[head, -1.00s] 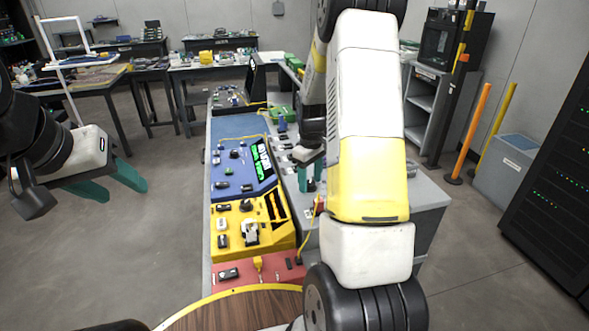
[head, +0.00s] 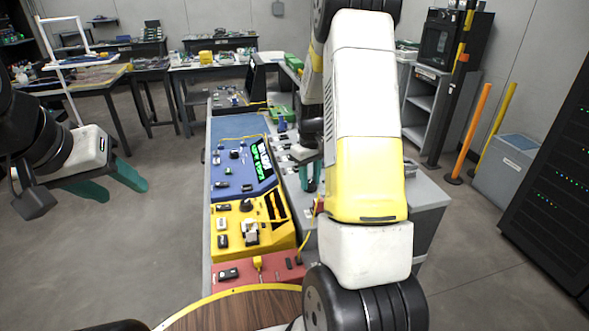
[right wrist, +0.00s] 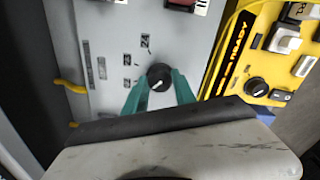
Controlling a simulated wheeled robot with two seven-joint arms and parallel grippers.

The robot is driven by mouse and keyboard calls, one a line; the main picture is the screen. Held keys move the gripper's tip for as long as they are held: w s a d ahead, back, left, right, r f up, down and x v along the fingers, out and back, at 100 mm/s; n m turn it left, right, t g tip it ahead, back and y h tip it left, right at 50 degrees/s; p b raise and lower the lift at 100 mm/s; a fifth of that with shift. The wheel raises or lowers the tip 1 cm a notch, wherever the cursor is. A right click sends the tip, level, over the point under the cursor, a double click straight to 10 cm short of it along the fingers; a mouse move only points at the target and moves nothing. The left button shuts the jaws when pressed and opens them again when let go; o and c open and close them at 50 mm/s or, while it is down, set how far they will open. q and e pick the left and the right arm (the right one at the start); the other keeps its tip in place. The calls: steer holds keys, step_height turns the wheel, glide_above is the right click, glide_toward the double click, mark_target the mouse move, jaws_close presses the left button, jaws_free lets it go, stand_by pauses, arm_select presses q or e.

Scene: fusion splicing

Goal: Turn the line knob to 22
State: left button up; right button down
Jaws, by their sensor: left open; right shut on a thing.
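The black round line knob (right wrist: 159,76) stands on a light grey panel (right wrist: 106,20) in the right wrist view. A pale mark on the knob points toward the lower left. My right gripper (right wrist: 160,84) is shut on the knob, with a teal finger on each side. In the head view my right gripper (head: 310,178) is at the grey panel, partly hidden by my arm, and the knob is hidden. My left gripper (head: 120,186) is open and empty, over the floor at left.
A yellow unit (head: 228,246) with switches and a blue unit (head: 225,188) with a green-lit display stand left of the grey panel. A red panel (head: 270,270) with a yellow cable lies in front. The floor at left is clear.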

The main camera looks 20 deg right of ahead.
steer(key=m, duration=0.5)
steer(key=shift+w, duration=0.1)
stand_by(0.5)
steer(key=c, duration=1)
jaws_free()
step_height(320, 180, up, 8)
steer(key=shift+a+f, duration=0.1)
steer(key=shift+a, duration=0.05)
